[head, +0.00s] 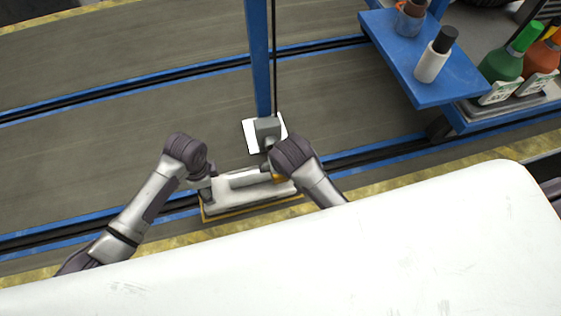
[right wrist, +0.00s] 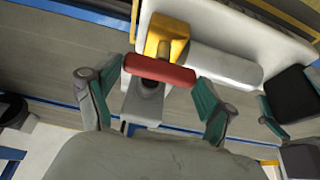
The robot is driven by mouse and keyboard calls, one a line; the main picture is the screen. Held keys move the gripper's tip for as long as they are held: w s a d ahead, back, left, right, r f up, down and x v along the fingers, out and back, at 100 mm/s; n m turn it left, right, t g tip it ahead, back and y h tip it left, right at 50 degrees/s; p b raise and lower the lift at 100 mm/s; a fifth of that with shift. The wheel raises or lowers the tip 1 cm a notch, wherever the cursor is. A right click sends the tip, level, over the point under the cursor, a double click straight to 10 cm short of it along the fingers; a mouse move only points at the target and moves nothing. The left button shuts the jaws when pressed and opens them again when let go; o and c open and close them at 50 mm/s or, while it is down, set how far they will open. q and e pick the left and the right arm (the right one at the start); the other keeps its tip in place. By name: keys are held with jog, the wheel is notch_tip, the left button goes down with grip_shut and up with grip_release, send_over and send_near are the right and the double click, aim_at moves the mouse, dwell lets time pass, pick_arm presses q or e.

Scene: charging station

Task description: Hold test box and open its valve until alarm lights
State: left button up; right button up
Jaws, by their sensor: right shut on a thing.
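The test box (head: 235,203), white with a yellow lower edge, lies beyond the white surface in the head view. In the right wrist view its white body (right wrist: 262,35) carries a yellow valve fitting (right wrist: 165,32) with a red handle (right wrist: 160,71) and a white cylinder (right wrist: 225,64). My right gripper (right wrist: 158,84) is shut on the red handle, one finger at each end. In the head view my right gripper (head: 272,172) is at the box's right end. My left gripper (head: 208,192) is at its left end; its fingers are too small to read. No lit alarm is visible.
A blue post (head: 259,60) with a grey block (head: 267,130) stands just behind the box. A blue cart (head: 425,92) with bottles is at the upper right. A large white surface (head: 330,270) fills the foreground. The grey floor at left is clear.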

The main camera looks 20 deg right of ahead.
jog(key=shift+f, duration=0.1)
dwell(0.4)
jog(key=o, duration=1)
jog(key=v, duration=1.2)
pick_arm(q)
jog(key=o, duration=1.5)
jog(key=shift+c, duration=0.2)
